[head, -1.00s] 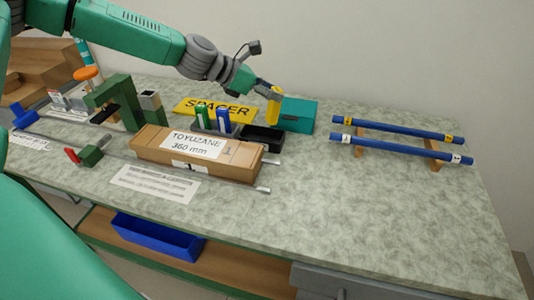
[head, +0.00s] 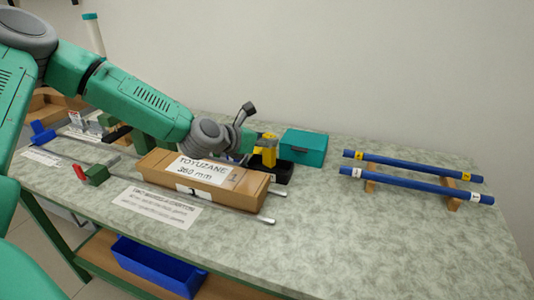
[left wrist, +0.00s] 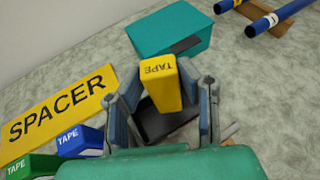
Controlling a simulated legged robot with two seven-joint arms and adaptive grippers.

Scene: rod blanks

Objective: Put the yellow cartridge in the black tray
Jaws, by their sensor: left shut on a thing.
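The yellow cartridge (left wrist: 160,84), marked TAPE, stands between the fingers of my left gripper (left wrist: 161,104), which is shut on it. In the head view the yellow cartridge (head: 268,151) is over the black tray (head: 284,174), just left of the teal box. The left wrist view shows the black tray (left wrist: 168,127) behind and below the cartridge, partly hidden by it and the fingers. I cannot tell whether the cartridge's lower end touches the tray. My right gripper is not in view.
A teal box (head: 303,147) stands beside the tray. A brown TOYUZANE carton (head: 230,190) lies in front. Blue (left wrist: 80,139) and green (left wrist: 30,166) TAPE cartridges and a yellow SPACER sign (left wrist: 60,115) are at the left. Blue rods (head: 415,180) rest at right; the front-right tabletop is clear.

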